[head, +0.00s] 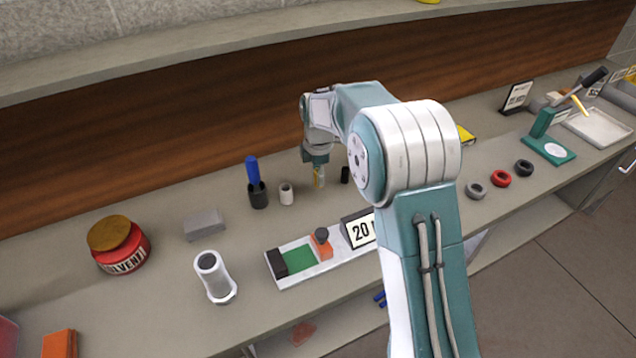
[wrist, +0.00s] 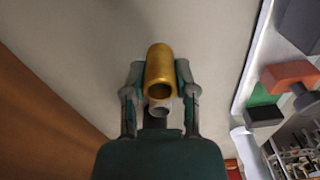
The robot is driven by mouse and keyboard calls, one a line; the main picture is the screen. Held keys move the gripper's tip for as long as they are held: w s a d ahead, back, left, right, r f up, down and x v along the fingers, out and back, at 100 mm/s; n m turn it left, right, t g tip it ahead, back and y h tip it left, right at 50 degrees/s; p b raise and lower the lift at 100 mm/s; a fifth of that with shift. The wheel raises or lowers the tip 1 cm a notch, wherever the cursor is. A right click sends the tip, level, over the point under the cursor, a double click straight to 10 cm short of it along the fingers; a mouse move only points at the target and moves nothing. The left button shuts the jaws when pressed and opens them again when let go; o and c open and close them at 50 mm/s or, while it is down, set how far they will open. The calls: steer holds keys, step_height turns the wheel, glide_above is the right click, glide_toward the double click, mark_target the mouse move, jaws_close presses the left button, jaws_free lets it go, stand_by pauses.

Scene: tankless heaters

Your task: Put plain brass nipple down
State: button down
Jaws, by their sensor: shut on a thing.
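The plain brass nipple (wrist: 160,66) is a gold-coloured tube. In the wrist view it sits between the two fingers of my gripper (wrist: 160,82), which are shut on its sides. In the head view the nipple (head: 319,178) is a small yellow piece below my gripper (head: 317,170), over the back part of the grey bench (head: 150,210). I cannot tell whether its lower end touches the bench. A pale ring-shaped end (wrist: 159,106) shows just below the nipple in the wrist view.
A small white cylinder (head: 286,194) and a black holder with a blue-handled tool (head: 256,185) stand left of my gripper. A small black cylinder (head: 345,174) stands close on its right. A white tray (head: 318,267) with a green patch lies in front. The wooden backboard (head: 150,150) rises behind.

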mark_target(316, 183)
steer(key=shift+w+a+f, duration=0.2)
steer(key=shift+w+f, duration=0.05)
steer(key=shift+f, duration=0.1)
steer(key=f, duration=0.3)
steer(key=shift+a, duration=0.2)
steer(key=shift+d, duration=0.15)
steer(key=shift+c, duration=2)
jaws_free()
steer(key=shift+f, duration=0.1)
step_height(316, 183, up, 12)
steer(key=shift+r, duration=0.2)
